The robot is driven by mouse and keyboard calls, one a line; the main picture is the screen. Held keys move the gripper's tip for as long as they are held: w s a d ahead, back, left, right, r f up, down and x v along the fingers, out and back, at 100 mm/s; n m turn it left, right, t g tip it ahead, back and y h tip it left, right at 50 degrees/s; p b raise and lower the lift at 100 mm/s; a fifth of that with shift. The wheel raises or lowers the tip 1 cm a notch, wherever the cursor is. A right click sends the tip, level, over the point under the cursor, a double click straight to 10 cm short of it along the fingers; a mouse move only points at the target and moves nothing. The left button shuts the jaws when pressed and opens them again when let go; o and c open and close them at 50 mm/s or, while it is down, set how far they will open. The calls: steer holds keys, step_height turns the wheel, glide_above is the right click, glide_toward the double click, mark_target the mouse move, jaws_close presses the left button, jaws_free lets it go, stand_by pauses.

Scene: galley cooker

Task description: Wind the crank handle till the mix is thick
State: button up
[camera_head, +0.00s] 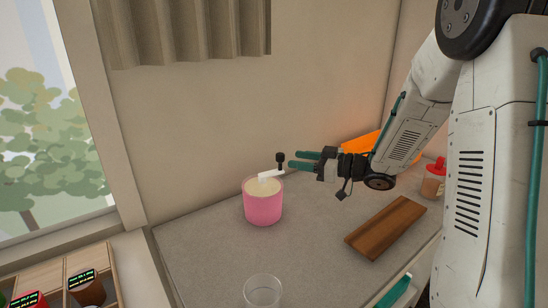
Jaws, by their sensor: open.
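A pink pot (263,208) stands on the grey counter, filled nearly to the rim with a pale cream mix (262,187). A white crank arm (268,174) rises from the mix, and its dark upright handle (280,159) stands at the right end. My gripper (290,160) points left with its two green fingers apart. The fingertips are right beside the dark handle; I cannot tell whether they touch it or sit around it. The lower part of the crank is hidden in the mix.
A brown wooden board (386,227) lies right of the pot. A clear glass (262,290) stands at the front. A red-lidded jar (433,178) and an orange object (362,149) are at the back right. A window (45,130) is at left. Counter around the pot is clear.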

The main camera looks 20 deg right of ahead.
steer(key=shift+n+g+y, duration=0.3)
steer(key=shift+g+y, duration=0.1)
steer(key=shift+y, duration=0.4)
steer(key=x, duration=0.5)
steer(key=s+a+x, duration=0.1)
steer(key=x, duration=0.1)
steer(key=shift+w+a+r, duration=0.1)
steer(key=shift+a+r, duration=0.15)
steer(key=shift+r, duration=0.05)
jaws_close()
